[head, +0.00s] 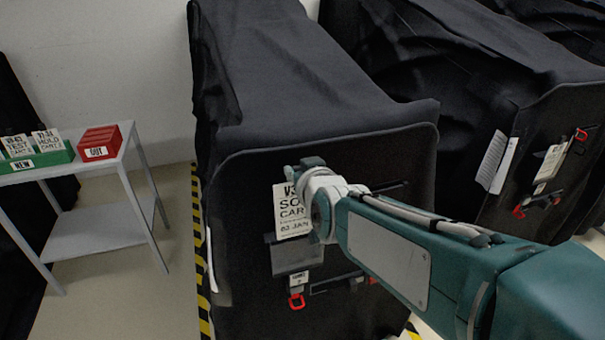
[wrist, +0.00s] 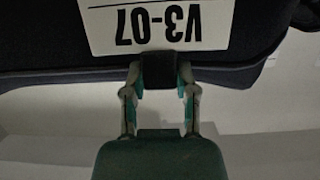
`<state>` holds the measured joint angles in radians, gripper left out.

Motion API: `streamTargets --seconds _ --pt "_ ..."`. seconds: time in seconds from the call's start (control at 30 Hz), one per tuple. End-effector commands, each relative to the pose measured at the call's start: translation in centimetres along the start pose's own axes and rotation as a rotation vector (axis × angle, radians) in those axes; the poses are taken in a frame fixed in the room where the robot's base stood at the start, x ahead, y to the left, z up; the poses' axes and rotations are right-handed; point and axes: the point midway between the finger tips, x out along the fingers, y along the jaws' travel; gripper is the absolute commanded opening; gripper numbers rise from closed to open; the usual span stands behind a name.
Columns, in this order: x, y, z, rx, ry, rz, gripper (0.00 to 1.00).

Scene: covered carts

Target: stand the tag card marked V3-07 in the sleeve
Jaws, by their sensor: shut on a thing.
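The white tag card (head: 291,215) hangs upright in front of the middle covered cart, its print facing out. In the wrist view the card (wrist: 158,28) reads V3-07 upside down. My gripper (head: 297,172) is at the card's top edge and shut on it. In the wrist view the fingertips (wrist: 160,74) meet around a dark piece at that edge. The sleeve (head: 292,260), a dark grey pocket on the cart's front, is directly below the card. The card's lower edge is close to the sleeve's mouth; I cannot tell whether it is inside.
A small tag and red clip (head: 297,300) hang below the sleeve. Another covered cart (head: 545,150) with papers and red clips stands at right. At left, a grey table (head: 85,178) holds a green box (head: 38,160) of tag cards and a red OUT box (head: 99,142).

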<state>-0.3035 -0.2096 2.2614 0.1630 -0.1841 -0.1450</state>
Motion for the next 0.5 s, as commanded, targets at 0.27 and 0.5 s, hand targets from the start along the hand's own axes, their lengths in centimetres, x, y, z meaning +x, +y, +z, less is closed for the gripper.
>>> streamTargets --seconds 0.27,0.5 --pt "1.7 0.0 -0.2 0.000 -0.001 0.000 0.01" --pt "2.9 0.0 0.1 0.000 -0.002 0.000 0.01"
